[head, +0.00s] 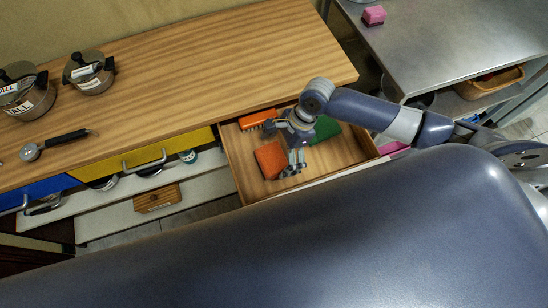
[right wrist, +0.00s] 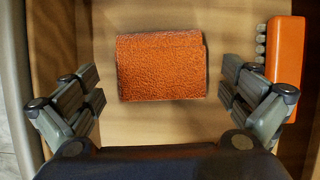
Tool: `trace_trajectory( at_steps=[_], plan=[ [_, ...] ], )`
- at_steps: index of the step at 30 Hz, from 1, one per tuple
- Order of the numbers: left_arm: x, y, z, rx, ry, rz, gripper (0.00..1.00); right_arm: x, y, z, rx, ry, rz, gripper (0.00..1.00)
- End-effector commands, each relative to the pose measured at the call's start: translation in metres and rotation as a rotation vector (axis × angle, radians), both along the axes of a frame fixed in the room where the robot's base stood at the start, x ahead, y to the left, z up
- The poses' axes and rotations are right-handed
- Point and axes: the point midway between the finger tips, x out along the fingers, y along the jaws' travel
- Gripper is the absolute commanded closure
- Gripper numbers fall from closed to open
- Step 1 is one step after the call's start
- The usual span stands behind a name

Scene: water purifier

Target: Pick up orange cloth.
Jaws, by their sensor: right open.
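The orange cloth (head: 270,160) lies folded flat on the floor of an open wooden drawer (head: 240,160). In the right wrist view the orange cloth (right wrist: 161,66) sits between and beyond the spread fingers. My right gripper (head: 292,165) reaches into the drawer beside the cloth. It is open and empty, and its fingers (right wrist: 162,100) stand apart on both sides of the cloth without visibly touching it. My left gripper is not in view.
An orange brush (head: 257,120) lies in the drawer near its back, and also shows in the right wrist view (right wrist: 285,50). A green item (head: 325,129) lies right of the gripper. The drawer walls are close around. Pots (head: 90,72) stand on the wooden counter (head: 220,60).

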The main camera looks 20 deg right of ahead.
Motion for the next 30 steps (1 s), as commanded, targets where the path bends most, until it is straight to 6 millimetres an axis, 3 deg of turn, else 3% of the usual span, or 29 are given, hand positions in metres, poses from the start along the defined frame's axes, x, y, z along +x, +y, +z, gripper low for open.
trace_trajectory(
  at_steps=[4,11,16,17,26,30],
  plan=[
    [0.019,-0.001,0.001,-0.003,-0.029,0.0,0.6,0.0,0.005,-0.012,-0.001,-0.001,0.001,0.0],
    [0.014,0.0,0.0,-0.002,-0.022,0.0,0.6,0.0,0.005,-0.013,-0.001,-0.002,0.0,0.0],
    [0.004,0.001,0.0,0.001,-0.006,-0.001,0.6,0.0,0.005,-0.013,-0.001,-0.001,0.001,0.39],
    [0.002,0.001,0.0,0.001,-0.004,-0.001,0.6,0.0,0.005,-0.013,-0.001,-0.001,0.001,0.4],
    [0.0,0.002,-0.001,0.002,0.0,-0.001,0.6,0.0,0.005,-0.013,-0.001,-0.001,0.001,0.41],
    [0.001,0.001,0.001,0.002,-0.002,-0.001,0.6,0.0,0.005,-0.002,0.0,-0.002,0.0,0.41]
  ],
)
